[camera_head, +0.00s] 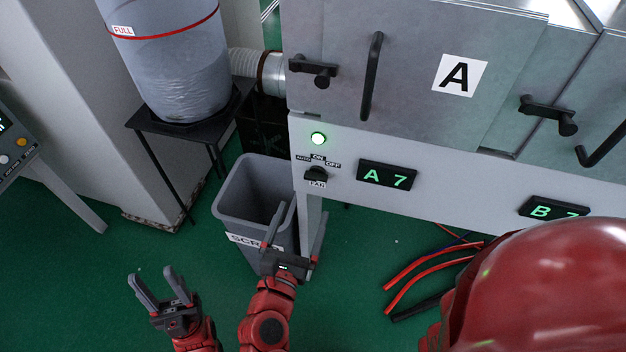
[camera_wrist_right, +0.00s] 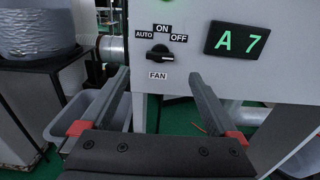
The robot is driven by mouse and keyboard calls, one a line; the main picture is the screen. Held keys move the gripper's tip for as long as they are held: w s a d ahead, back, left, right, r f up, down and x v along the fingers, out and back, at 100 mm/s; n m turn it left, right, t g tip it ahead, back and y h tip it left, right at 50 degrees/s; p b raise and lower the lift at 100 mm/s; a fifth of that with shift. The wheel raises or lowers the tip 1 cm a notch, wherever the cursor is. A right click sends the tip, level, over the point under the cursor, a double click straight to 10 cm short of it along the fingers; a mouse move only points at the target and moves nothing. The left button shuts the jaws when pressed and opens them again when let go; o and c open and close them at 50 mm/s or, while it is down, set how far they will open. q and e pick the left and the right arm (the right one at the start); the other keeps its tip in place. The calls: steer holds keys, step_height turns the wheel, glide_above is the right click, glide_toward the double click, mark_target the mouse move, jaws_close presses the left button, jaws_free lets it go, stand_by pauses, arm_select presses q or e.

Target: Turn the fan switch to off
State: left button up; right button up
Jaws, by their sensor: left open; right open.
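The fan switch (camera_head: 316,174) is a small black rotary knob on the grey panel, with AUTO at left, ON at top and OFF at right. It also shows in the right wrist view (camera_wrist_right: 159,53), above the FAN label. I cannot tell for sure which label its handle points to. A green lamp (camera_head: 318,138) above it is lit. My right gripper (camera_head: 303,225) is open and empty, below and in front of the knob, apart from it. In the wrist view the knob stands above the gap between its fingertips (camera_wrist_right: 160,80). My left gripper (camera_head: 154,273) is open and empty, low at left.
A grey scrap bin (camera_head: 245,195) stands below and left of the panel, close behind my right gripper. An A 7 display (camera_head: 387,176) is right of the knob. Door handles (camera_head: 371,78) project above. Red and black cables (camera_head: 425,270) lie on the green floor.

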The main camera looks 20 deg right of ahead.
mark_target(313, 180)
steer(key=p+x, duration=0.1)
steer(key=x, duration=0.8)
steer(key=shift+w+d, duration=0.2)
steer(key=c, duration=1.4)
steer(key=shift+n, duration=0.9)
steer(key=n+p, duration=0.2)
steer(key=n, duration=0.2)
steer(key=shift+a, duration=0.1)
steer(key=shift+n+p, duration=0.65)
steer(key=shift+n, duration=0.85)
